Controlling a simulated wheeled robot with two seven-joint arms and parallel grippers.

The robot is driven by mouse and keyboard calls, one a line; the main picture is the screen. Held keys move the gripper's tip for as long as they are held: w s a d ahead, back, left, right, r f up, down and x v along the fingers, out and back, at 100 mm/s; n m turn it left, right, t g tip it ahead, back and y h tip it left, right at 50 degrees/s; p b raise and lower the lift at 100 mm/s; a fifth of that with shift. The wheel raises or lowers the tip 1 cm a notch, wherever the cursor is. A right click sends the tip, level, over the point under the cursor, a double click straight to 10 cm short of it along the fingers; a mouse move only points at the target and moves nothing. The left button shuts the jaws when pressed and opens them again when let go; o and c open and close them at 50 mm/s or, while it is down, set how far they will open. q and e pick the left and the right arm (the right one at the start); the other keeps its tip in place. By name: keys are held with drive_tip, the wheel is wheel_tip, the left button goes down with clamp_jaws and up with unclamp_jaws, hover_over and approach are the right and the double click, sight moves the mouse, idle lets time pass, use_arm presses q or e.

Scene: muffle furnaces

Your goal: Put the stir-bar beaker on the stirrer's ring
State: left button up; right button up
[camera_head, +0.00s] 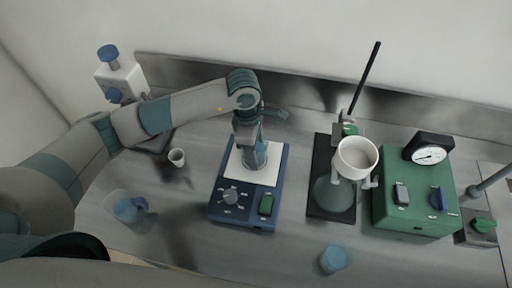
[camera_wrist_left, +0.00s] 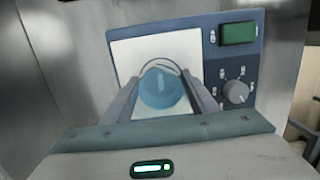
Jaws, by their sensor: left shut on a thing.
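The beaker (camera_head: 261,158) holds blue liquid and is over the white top plate (camera_head: 238,170) of the blue stirrer (camera_head: 228,213). My left gripper (camera_head: 256,146) points down from above and is shut on the beaker. In the left wrist view the beaker (camera_wrist_left: 163,90) sits between the two fingers (camera_wrist_left: 165,98), with a pale mark inside it, perhaps the stir bar. A dark arc shows just beyond it on the plate (camera_wrist_left: 185,45); I cannot tell whether it is the ring or the beaker's rim. Whether the beaker touches the plate is unclear. My right gripper is not in view.
A blue beaker (camera_head: 333,260) is at the front. Right of the stirrer are a stand with a white pot (camera_head: 355,158), a flask (camera_head: 333,195) and a green box (camera_head: 415,208).

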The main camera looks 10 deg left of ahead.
use_arm(q)
drive_tip(key=shift+f, duration=0.15)
drive_tip(key=o, duration=1.2)
drive_tip(key=shift+r, duration=0.3)
drive_tip(key=shift+a+r+b, duration=0.25)
drive_tip(key=shift+r+b, duration=0.7)
drive_tip(key=shift+r, duration=1)
drive_tip(key=shift+a+r+b, duration=0.2)
drive_tip(key=shift+r+b, duration=0.8)
drive_tip(key=shift+r, duration=0.95)
drive_tip(key=shift+a+r+b, duration=0.25)
drive_tip(key=shift+r+b, duration=0.7)
drive_tip(key=shift+r, duration=1)
